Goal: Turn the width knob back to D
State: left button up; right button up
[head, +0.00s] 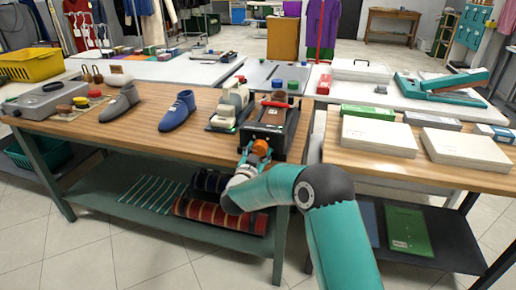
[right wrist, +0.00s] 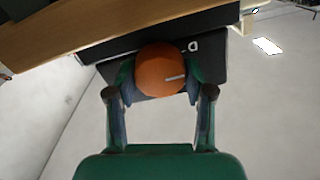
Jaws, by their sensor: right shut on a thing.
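The width knob (head: 260,146) is an orange round knob on the front of a black machine (head: 268,133) at the table's front edge. In the right wrist view the knob (right wrist: 160,70) fills the space between my fingers. A white pointer line on it points right. My left gripper is not in view.
A white and green machine (head: 232,106) stands close left of the black one. A blue shoe (head: 178,111) and a grey shoe (head: 120,104) stand farther left. White boxes (head: 378,136) lie on the right table. Rolled cloths (head: 220,214) lie on the shelf below.

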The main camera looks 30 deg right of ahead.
jog(key=shift+f+n+p, duration=0.2)
jog(key=shift+n+p, duration=0.15)
jog(key=shift+n, duration=0.4)
jog(key=shift+f+n+p, duration=0.15)
jog(key=shift+n+p, duration=0.15)
jog(key=shift+n, duration=0.45)
jog(key=shift+f, duration=0.1)
jog(key=o, duration=1.2)
jog(key=shift+r, duration=0.2)
jog(key=v, duration=1.2)
